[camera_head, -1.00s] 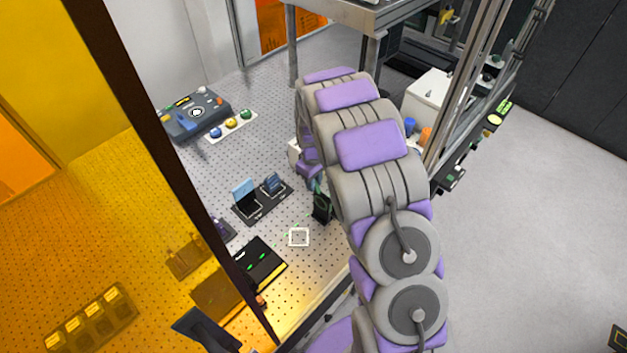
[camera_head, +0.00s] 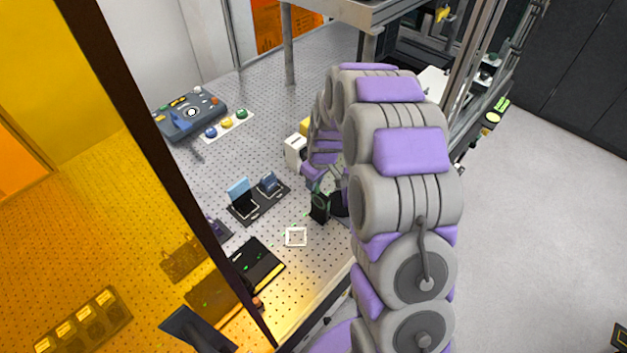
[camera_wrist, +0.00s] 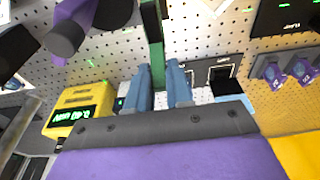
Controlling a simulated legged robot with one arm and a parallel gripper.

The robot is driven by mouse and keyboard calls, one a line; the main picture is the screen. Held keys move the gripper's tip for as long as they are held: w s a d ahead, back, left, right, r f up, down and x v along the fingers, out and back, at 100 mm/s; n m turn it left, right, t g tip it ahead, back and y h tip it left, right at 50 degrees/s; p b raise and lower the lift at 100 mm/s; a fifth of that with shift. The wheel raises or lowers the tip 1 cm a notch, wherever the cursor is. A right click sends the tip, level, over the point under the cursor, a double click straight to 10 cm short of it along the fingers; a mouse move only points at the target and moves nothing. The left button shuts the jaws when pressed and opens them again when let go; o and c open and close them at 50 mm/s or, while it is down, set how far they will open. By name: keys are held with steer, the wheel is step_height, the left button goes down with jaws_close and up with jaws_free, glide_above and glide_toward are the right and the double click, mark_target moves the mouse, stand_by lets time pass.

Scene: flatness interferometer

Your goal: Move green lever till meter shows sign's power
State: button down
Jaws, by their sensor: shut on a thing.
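In the wrist view, the two blue fingers of my gripper (camera_wrist: 160,78) are closed in around the lower end of a green lever (camera_wrist: 152,35), a narrow upright bar. A yellow meter (camera_wrist: 85,97) stands left of the fingers. Its dark display has lit green characters, seen upside down, perhaps 0.03 mW; I cannot read them surely. In the head view, my gripper is low among the bench parts, beside a black mount with a green ring (camera_head: 320,203), and mostly hidden by my arm. I cannot make out a sign giving a power.
An amber panel with a dark post (camera_head: 165,160) stands left.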

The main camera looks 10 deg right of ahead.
steer(key=c, duration=1.1)
jaws_free()
step_height(320, 180, up, 17)
steer(key=s+d, duration=0.1)
steer(key=s, duration=0.1)
steer(key=shift+s+d+b, duration=0.3)
steer(key=shift+d+b, duration=0.1)
steer(key=shift+s, duration=0.1)
steer(key=s+a+f+m+g+b, duration=0.1)
steer(key=s+f+m+b, duration=0.2)
steer(key=s, duration=1.5)
steer(key=s+a+f+m+g+h+b, duration=0.1)
steer(key=s+f+b, duration=0.5)
steer(key=s, duration=1.2)
steer(key=m+g+b, duration=0.1)
steer(key=m+b, duration=0.1)
steer(key=b, duration=0.1)
steer(key=shift+s+a+f+m+g, duration=0.2)
steer(key=shift+s+f+m+g, duration=0.1)
steer(key=shift+m, duration=0.1)
